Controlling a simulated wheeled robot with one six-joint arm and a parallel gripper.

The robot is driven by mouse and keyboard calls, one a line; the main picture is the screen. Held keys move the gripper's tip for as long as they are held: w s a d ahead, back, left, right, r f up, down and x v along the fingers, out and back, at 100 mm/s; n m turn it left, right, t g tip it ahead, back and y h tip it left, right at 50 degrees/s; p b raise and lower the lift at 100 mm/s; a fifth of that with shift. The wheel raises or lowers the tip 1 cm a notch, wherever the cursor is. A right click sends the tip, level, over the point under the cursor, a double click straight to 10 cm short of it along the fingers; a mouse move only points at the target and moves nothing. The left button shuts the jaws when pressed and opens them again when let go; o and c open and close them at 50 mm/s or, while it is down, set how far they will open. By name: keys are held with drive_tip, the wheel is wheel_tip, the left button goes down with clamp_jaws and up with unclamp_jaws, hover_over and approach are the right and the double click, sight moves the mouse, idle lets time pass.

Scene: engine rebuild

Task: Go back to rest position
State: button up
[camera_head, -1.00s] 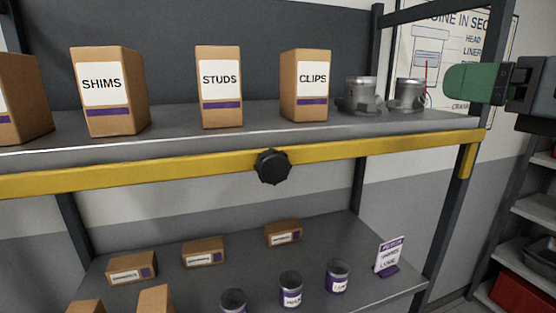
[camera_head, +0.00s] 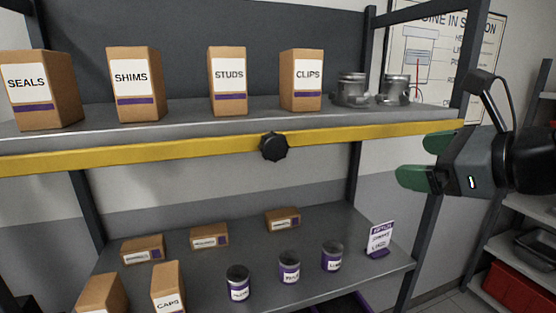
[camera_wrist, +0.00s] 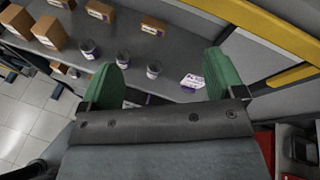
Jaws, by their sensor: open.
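My gripper (camera_head: 424,160) is at the right in the head view, in front of the shelf's right post. Its green fingers are apart, and nothing shows between them. In the wrist view my gripper (camera_wrist: 162,82) is also open and empty, with the lower shelf beyond its fingers. The fingers touch nothing that I can see.
The shelf's yellow front beam (camera_head: 200,151) runs just left of my gripper. Boxes such as the CLIPS box (camera_head: 301,80) and metal parts (camera_head: 352,89) stand on the upper shelf. Tins (camera_head: 289,267) and a small sign (camera_head: 379,239) stand below. A red bin (camera_head: 512,294) is lower right.

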drive_tip(key=s+a+f+n+g+h, duration=0.1)
drive_tip(key=a+f+n+g+h, duration=0.1)
drive_tip(key=f+n, duration=0.6)
drive_tip(key=s+a+f+n+g+h, duration=0.2)
drive_tip(key=f+n, duration=0.7)
drive_tip(key=f, duration=0.5)
drive_tip(key=s+a+f+n+g+h, duration=0.2)
drive_tip(key=f+n+g+h, duration=0.1)
drive_tip(key=f+n, duration=0.5)
wheel_tip(320, 180, down, 4)
drive_tip(key=shift+r+g+b, duration=0.25)
drive_tip(key=shift+g+b, duration=0.05)
drive_tip(key=shift+b, duration=0.15)
